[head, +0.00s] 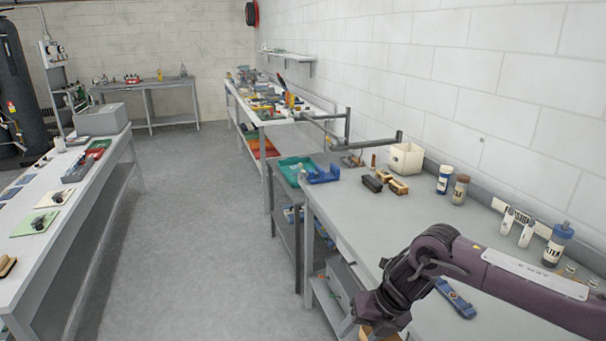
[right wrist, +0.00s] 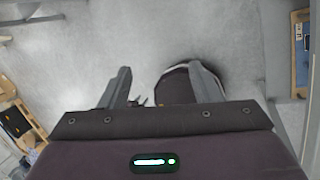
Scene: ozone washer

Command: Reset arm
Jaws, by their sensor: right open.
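My right arm comes in from the right in the head view and bends down over the near edge of the right-hand workbench (head: 365,215). Nothing is between the fingertips, and grey floor (right wrist: 150,40) lies below. My left gripper is not in view.
A white box (head: 406,159), brushes (head: 385,182), several bottles (head: 460,189) and a blue tool (head: 455,298) stand or lie on the right bench. A teal tray (head: 296,168) is beyond it. A long left bench (head: 85,190) bounds the clear floor aisle (head: 205,230).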

